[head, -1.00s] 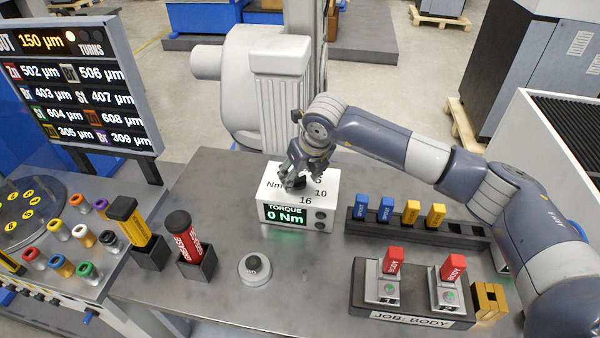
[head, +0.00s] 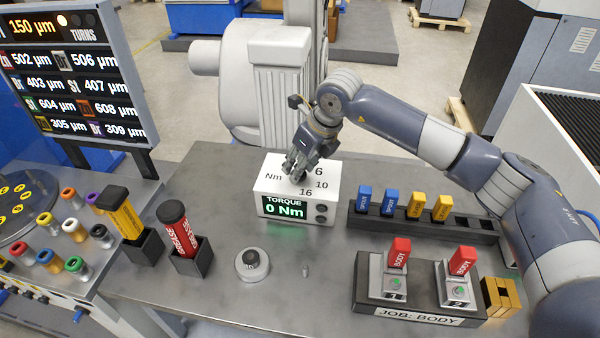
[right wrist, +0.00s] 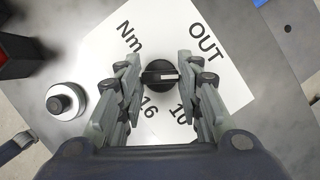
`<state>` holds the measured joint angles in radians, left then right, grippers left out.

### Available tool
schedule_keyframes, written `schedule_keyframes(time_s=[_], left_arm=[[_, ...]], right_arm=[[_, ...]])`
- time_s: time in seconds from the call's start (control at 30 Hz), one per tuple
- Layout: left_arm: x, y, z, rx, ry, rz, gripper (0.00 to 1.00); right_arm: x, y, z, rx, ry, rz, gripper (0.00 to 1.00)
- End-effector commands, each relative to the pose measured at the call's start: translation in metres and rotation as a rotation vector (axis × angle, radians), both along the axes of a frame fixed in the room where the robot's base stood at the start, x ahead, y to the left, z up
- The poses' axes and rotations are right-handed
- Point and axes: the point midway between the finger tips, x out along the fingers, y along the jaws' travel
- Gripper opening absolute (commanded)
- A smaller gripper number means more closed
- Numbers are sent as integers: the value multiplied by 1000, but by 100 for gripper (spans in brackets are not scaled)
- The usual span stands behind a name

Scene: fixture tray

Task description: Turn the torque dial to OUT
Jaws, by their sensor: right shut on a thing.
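The torque box (head: 265,187) is a white case on the grey table, with a green display reading 0 Nm. Its top carries the marks Nm, 6, 10 and 16 in the head view; OUT shows in the right wrist view. The gripper hides the dial in the head view.
Two holders with a yellow (head: 122,215) and a red tool (head: 179,228) stand left. A bit rack (head: 470,228) and the JOB: BODY fixture (head: 372,296) stand right.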

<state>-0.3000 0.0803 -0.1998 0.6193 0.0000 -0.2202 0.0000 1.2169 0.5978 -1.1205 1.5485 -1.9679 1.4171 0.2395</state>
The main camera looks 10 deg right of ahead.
Motion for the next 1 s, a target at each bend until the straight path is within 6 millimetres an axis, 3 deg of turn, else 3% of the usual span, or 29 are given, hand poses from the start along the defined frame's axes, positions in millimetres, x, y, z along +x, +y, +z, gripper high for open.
schedule_keyframes(time_s=[0.03, 0.3, 0.6, 1.0], left_arm=[[0, 0, -12, 0, 0, 0, 40], [0, 0, -34, 0, 0, 1, 40], [0, 0, -44, 0, 0, 1, 40], [0, 0, -48, 0, -1, 0, 40]], right_arm=[[2, -1, -5, 0, -2, 39, 9], [2, -2, -3, 2, -1, 276, 9], [3, -2, 0, 1, 0, 477, 9], [3, -3, 1, -1, -2, 580, 9]])
